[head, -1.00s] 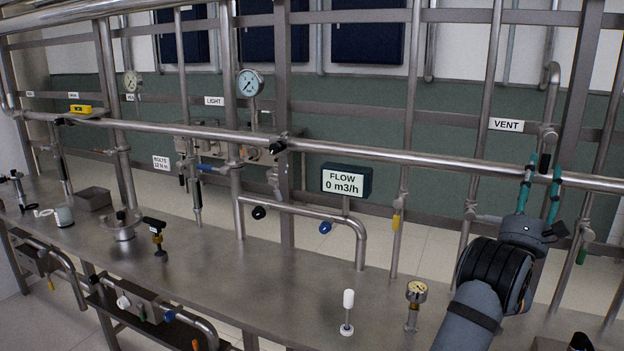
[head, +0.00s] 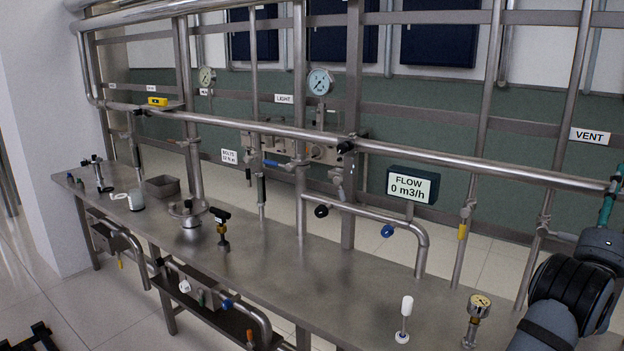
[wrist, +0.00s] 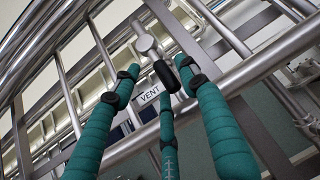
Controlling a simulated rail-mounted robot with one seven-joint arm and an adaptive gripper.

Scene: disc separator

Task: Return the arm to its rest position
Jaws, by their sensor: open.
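My arm (head: 575,300) shows at the right edge of the head view, bent upward. My gripper (head: 612,192) is at the right edge there, partly cut off, close to the long horizontal pipe and below the VENT sign (head: 590,136). In the wrist view, my gripper (wrist: 156,76) has three teal fingers spread apart with nothing held between them. Past the fingertips are a metal valve fitting with a black handle (wrist: 166,76) and the VENT sign (wrist: 149,95). I cannot tell how far the fingers are from the pipes.
The long horizontal pipe (head: 440,158) crosses the scene beside my arm. The steel table (head: 300,270) holds a white-topped post (head: 405,318), a gauge (head: 478,308) and several fittings to the left. Open floor (head: 90,300) lies at the lower left.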

